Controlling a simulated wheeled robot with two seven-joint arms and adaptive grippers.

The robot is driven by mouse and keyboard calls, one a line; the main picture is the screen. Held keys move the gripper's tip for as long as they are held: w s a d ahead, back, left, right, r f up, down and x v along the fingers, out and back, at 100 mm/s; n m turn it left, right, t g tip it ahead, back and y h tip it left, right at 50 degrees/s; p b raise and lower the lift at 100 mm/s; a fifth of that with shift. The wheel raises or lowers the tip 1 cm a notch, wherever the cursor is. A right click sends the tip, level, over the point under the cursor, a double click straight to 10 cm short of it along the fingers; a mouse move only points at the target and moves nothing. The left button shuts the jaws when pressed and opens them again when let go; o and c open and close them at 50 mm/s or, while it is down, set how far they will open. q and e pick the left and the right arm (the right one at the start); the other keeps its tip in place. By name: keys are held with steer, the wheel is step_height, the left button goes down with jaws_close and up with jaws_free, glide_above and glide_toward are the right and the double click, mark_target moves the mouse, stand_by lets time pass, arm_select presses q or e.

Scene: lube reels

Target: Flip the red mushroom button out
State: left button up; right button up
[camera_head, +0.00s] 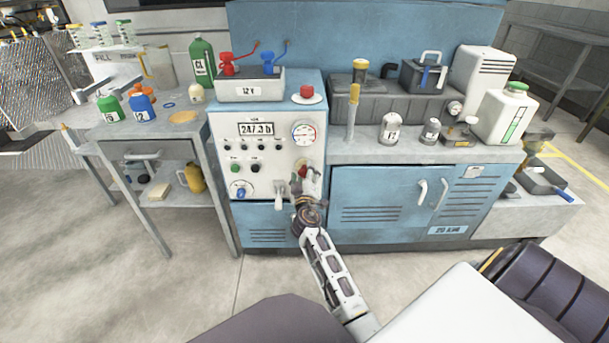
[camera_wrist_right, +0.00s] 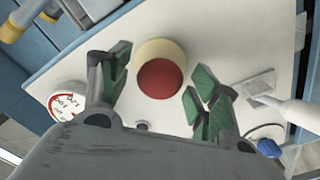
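The red mushroom button (camera_wrist_right: 160,79) with a cream collar (camera_wrist_right: 158,49) is on the white control panel (camera_wrist_right: 215,35). In the right wrist view it lies between the green-padded fingers of my right gripper (camera_wrist_right: 157,84), which are open with a gap on both sides. In the head view the red button (camera_head: 302,170) is low on the right of the panel, partly covered by my right gripper (camera_head: 307,185). Whether the fingers reach past its head is unclear. My left gripper is not in view.
A white lever (camera_head: 279,198) is just left of the gripper. The gauge (camera_head: 304,132) is above it, and a blue knob (camera_head: 240,189) is further left. Another red knob (camera_head: 306,91) sits on top of the cabinet. The blue cabinet doors (camera_head: 383,205) are to the right.

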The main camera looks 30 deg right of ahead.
mark_target(305, 169)
stand_by(0.3)
steer(key=shift+r, duration=0.15)
steer(key=shift+w+r, duration=0.1)
steer(key=shift+r, duration=1.2)
steer(key=shift+o, duration=0.4)
steer(key=r, duration=0.4)
steer(key=shift+w+d+r, duration=0.1)
steer(key=shift+w+r, duration=0.15)
steer(key=shift+w, duration=0.05)
steer(key=shift+s+r, duration=0.25)
steer(key=shift+r, duration=0.35)
steer(key=shift+s+r, duration=0.25)
steer(key=shift+r, duration=0.3)
steer(key=shift+c, duration=0.4)
steer(key=shift+w+r, duration=0.1)
steer(key=shift+r, duration=0.1)
